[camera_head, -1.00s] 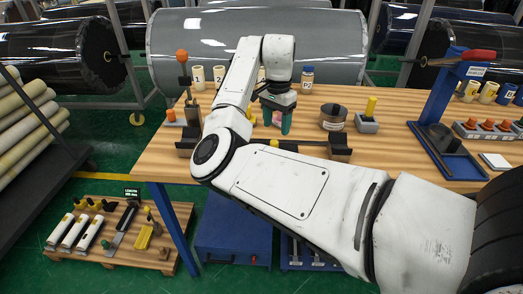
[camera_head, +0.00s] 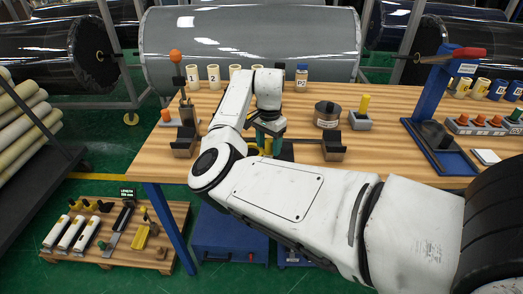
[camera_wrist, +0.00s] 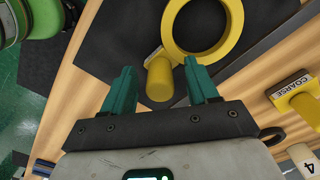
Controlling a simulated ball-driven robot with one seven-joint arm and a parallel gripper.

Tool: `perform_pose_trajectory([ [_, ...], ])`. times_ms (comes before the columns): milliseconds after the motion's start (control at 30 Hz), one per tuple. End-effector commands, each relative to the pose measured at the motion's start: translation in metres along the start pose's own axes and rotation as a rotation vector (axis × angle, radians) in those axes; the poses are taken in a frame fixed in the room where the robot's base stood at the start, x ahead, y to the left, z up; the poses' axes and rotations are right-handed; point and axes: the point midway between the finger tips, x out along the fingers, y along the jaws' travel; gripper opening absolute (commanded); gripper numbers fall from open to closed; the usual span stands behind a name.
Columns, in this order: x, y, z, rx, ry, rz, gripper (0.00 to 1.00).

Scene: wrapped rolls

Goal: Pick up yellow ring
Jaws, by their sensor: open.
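The yellow ring (camera_wrist: 236,42) lies on a dark pad (camera_wrist: 112,35) in the wrist view, its top cut off by the frame edge. A short yellow post (camera_wrist: 160,80) with a small label stands at the ring's near side. My gripper (camera_wrist: 159,67) is open, with one teal finger on each side of the post. I cannot tell whether either finger touches it. In the head view my gripper (camera_head: 270,134) is low over the front of the wooden table, and my arm hides most of the ring there.
A yellow piece marked COARSE (camera_wrist: 303,104) lies to the right in the wrist view. On the table (camera_head: 375,160) are a dark round can (camera_head: 327,115), a grey block with a yellow peg (camera_head: 359,121), a dark bracket (camera_head: 334,147) and a blue stand (camera_head: 437,115). Numbered cylinders line the back.

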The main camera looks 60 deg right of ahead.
Motion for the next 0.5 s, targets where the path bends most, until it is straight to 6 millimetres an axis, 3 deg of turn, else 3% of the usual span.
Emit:
perform_pose_trajectory([
  [67,-0.0001,0.0000,-0.0001,0.000,0.000,0.000,0.53],
  [500,-0.0004,0.0000,-0.0002,0.000,0.000,0.000,0.11],
])
